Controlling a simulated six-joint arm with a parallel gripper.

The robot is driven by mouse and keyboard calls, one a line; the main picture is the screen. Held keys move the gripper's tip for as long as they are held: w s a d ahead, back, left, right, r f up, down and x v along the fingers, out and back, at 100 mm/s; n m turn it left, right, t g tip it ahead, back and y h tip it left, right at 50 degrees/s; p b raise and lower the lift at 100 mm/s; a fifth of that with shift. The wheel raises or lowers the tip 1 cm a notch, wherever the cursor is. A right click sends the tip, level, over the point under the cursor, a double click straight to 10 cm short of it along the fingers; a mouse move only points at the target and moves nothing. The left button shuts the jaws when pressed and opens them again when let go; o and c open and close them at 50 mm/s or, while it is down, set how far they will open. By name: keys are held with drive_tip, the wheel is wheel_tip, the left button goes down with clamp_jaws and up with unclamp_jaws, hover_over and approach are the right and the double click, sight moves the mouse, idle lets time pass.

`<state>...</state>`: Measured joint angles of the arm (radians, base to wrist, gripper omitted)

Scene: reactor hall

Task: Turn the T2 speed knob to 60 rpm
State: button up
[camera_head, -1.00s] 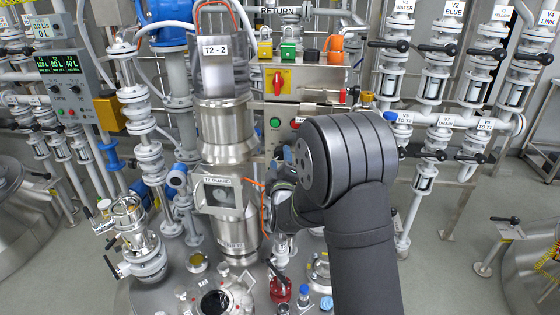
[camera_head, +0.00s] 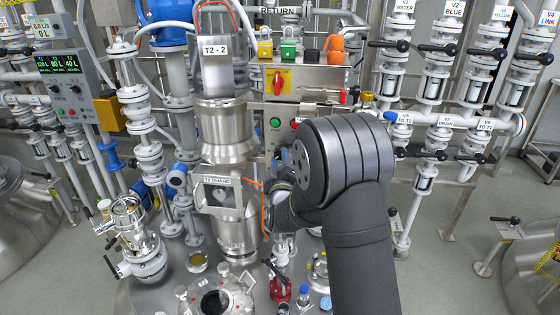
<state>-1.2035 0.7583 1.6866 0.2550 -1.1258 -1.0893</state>
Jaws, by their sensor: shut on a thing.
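The T2 control box (camera_head: 275,140) stands behind the vessel top, with a green button (camera_head: 275,122) and a red button beside it. My gripper (camera_head: 284,161) is at the lower part of this box, mostly hidden behind my own dark arm. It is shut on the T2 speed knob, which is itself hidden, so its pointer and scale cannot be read. The steel T2-2 drive column (camera_head: 226,125) stands just left of my gripper. The display box (camera_head: 62,66) at the left shows green digits too small to read surely.
A guard window (camera_head: 220,193) and orange cable lie close left of my wrist. Several padlocks and a red-yellow switch (camera_head: 278,81) sit above the box. Labelled valves (camera_head: 436,90) fill the right.

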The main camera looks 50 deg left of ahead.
drive_tip(key=m+t, duration=0.1)
drive_tip(key=m, duration=0.4)
drive_tip(key=shift+s+a+t+h, duration=0.1)
drive_tip(key=shift+t+h, duration=0.2)
drive_tip(key=shift+t, duration=0.1)
drive_tip(key=m+t, duration=0.1)
drive_tip(key=m, duration=0.2)
drive_tip(key=m+t+h, duration=0.1)
drive_tip(key=m, duration=0.2)
drive_tip(key=shift+h, duration=0.3)
drive_tip(key=m+h, duration=0.1)
drive_tip(key=m, duration=0.2)
drive_tip(key=m+t+h, duration=0.1)
drive_tip(key=m, duration=0.2)
drive_tip(key=shift+s+a, duration=0.1)
drive_tip(key=shift+s, duration=0.05)
drive_tip(key=shift+m+t+h, duration=0.3)
drive_tip(key=shift+m+h, duration=0.4)
drive_tip(key=shift+m, duration=1.7)
drive_tip(key=o, duration=1)
